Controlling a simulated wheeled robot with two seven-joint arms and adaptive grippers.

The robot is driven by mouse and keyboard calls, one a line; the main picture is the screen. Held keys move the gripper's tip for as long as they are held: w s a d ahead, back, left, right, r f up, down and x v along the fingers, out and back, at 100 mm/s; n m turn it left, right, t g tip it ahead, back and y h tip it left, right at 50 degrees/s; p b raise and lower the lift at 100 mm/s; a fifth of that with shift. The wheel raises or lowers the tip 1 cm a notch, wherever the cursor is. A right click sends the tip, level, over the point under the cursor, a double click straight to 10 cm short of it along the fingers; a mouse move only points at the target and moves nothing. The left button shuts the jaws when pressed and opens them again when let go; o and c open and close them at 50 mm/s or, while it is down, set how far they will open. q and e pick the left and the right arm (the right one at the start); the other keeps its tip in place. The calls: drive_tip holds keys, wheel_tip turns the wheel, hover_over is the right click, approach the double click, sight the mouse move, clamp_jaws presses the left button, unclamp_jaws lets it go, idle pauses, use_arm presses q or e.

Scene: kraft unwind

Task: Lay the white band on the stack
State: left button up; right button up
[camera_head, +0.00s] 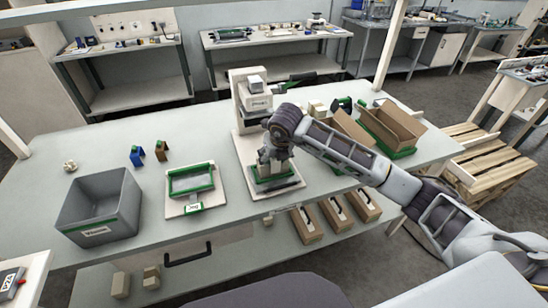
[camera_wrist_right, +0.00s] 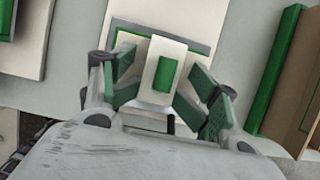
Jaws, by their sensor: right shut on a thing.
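My right gripper (camera_head: 272,168) reaches in over the middle of the table and points down at a green-edged holder (camera_head: 285,181) on a pale board. In the right wrist view, the right gripper (camera_wrist_right: 167,95) is shut on a white piece with a green patch (camera_wrist_right: 153,70), which I take to be the white band. Behind it are a dark panel and green edging (camera_wrist_right: 128,38). The gripper hides most of the holder in the head view, so I cannot tell the stack apart or whether the band touches it. My left gripper is not in view.
A pale machine (camera_head: 240,110) stands just behind the holder. To the left are another green-framed holder (camera_head: 190,180) and a grey bin (camera_head: 100,208). Brown boxes in green trays (camera_head: 392,125) stand at right. Small blue and brown items (camera_head: 137,156) lie at back left.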

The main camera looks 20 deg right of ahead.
drive_tip(key=shift+s+f, duration=0.2)
drive_tip(key=shift+f, duration=0.3)
drive_tip(key=shift+s+f, duration=0.2)
drive_tip(key=shift+f, duration=0.25)
drive_tip(key=o, duration=1.2)
drive_tip(key=shift+w+f+g, duration=0.15)
drive_tip(key=shift+w+g, duration=0.1)
drive_tip(key=shift+g, duration=0.05)
drive_tip(key=shift+o, duration=0.2)
drive_tip(key=shift+d, duration=0.1)
drive_tip(key=shift+r, duration=0.25)
drive_tip(key=shift+s+r, duration=0.1)
drive_tip(key=shift+r, duration=0.6)
drive_tip(key=v, duration=1)
drive_tip(key=shift+s, duration=0.3)
drive_tip(key=shift+r, duration=0.15)
